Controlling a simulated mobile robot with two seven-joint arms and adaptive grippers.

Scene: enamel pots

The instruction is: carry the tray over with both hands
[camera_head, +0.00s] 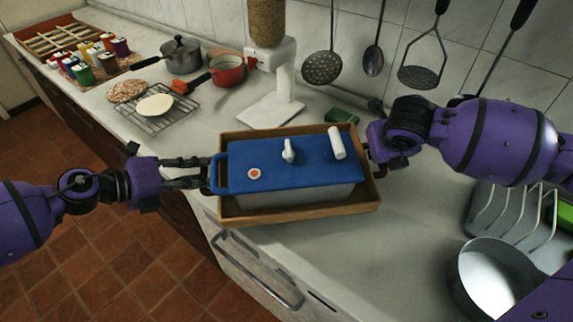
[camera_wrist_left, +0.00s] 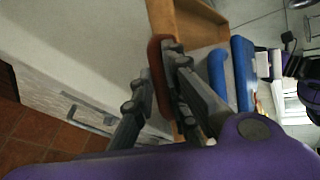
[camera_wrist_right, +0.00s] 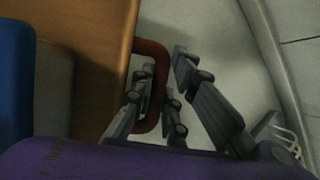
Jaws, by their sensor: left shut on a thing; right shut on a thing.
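A brown wooden tray (camera_head: 300,212) spans the middle of the head view, over the counter's front edge. It carries a grey box with a blue lid (camera_head: 270,170), with white knobs and a round orange-and-white mark on top. My left gripper (camera_head: 205,168) is shut on the tray's left handle; this red-brown handle (camera_wrist_left: 157,75) shows between the fingers in the left wrist view. My right gripper (camera_head: 374,152) is shut on the right handle; this red-brown handle (camera_wrist_right: 162,75) shows in the right wrist view. I cannot tell whether the tray touches the counter.
A wire rack (camera_head: 158,113), a red pot (camera_head: 227,72), a grey pot (camera_head: 181,53) and a white dispenser (camera_head: 276,95) stand behind on the left. A steel pot (camera_head: 497,281) and a dish rack (camera_head: 512,212) are at right. The counter (camera_head: 400,235) in front of them is clear.

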